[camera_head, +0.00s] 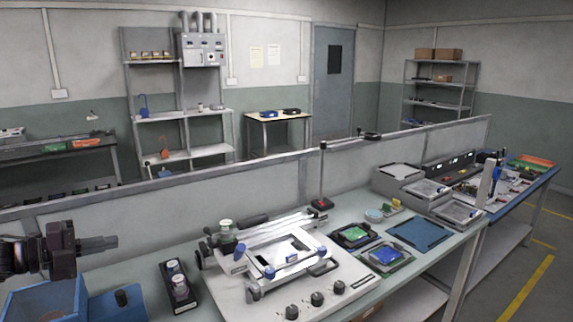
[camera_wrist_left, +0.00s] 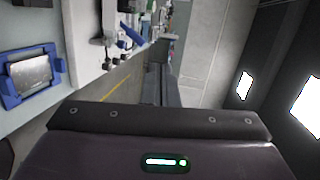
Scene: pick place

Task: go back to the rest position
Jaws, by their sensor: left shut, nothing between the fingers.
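My left gripper (camera_head: 108,243) comes in from the left edge in the head view. It is held in the air over the left end of the bench, above and behind a blue bin, with its fingers pointing right. The fingers are shut and hold nothing. My right gripper is in neither view.
The blue bin (camera_head: 42,300) stands below the left gripper. A black holder with jars (camera_head: 179,288) and a white fixture (camera_head: 285,262) with blue knobs stand to its right. A low grey partition (camera_head: 250,182) runs behind the bench. Further right are trays and a blue mat (camera_head: 418,233).

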